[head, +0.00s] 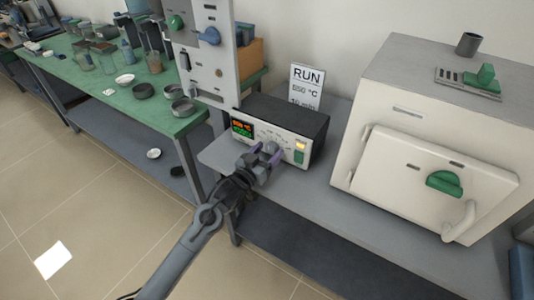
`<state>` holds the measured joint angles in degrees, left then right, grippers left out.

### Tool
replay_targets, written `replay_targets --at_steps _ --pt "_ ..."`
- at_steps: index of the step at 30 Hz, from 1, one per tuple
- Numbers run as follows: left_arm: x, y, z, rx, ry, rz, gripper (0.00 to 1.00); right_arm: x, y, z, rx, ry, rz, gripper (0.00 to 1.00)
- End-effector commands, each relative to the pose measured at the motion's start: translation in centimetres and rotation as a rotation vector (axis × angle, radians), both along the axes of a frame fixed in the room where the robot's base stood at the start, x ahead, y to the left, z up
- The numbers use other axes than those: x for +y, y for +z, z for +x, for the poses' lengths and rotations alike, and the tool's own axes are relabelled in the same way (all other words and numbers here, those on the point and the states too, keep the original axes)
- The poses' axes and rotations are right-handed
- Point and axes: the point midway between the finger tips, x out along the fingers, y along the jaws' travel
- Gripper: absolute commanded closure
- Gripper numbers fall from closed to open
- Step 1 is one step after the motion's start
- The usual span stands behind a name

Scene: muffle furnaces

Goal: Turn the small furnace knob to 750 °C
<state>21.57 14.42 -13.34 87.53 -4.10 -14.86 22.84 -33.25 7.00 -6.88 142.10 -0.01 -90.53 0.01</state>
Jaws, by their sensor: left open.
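The control box (313,128), with a dark top and a pale front panel, stands on the grey bench. Its front carries a display (242,129) with orange and green digits, too small to read surely, and a lit yellow button. A grey knob (271,147) shows at the middle of the panel, partly hidden by my gripper. My left gripper (266,154) is at the panel front with its fingers open on either side of the knob; I cannot tell whether they touch it. A sign (306,86) behind the box reads RUN, 650 °C or similar, and a time in minutes. My right gripper is not in view.
A large pale furnace (420,130) with a green handle stands right of the box. A grey upright panel (208,50) with knobs rises behind left. A green-topped table (90,75) holds jars and dishes. Bare grey bench lies between box and furnace.

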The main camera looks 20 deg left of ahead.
Motion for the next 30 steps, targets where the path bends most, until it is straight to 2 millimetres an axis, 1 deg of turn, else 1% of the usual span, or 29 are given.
replay_targets --at_steps 2,3,8,12,13,14,22,30 --pt "0.0 0.0 0.0 0.0 0.0 0.0 0.31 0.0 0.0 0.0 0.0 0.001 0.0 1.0" --pt "0.0 0.0 0.0 0.0 0.0 0.0 0.34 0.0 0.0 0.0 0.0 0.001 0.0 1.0" --pt "0.0 0.0 0.0 0.0 0.0 0.0 0.58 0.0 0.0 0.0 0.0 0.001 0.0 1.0" --pt "0.0 0.0 0.0 0.0 0.0 0.0 0.8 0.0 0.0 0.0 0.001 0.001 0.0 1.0" --pt "0.0 0.0 0.0 0.0 0.0 0.0 0.84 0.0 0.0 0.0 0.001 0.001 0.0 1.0" --pt "0.0 0.0 0.0 0.0 0.0 0.0 0.87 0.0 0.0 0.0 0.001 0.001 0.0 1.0" --pt "0.0 0.1 0.0 -0.006 0.0 0.039 0.87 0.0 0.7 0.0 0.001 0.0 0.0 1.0" --pt "0.0 0.3 -0.1 -0.037 -0.001 0.188 0.87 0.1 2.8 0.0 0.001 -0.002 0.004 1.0"
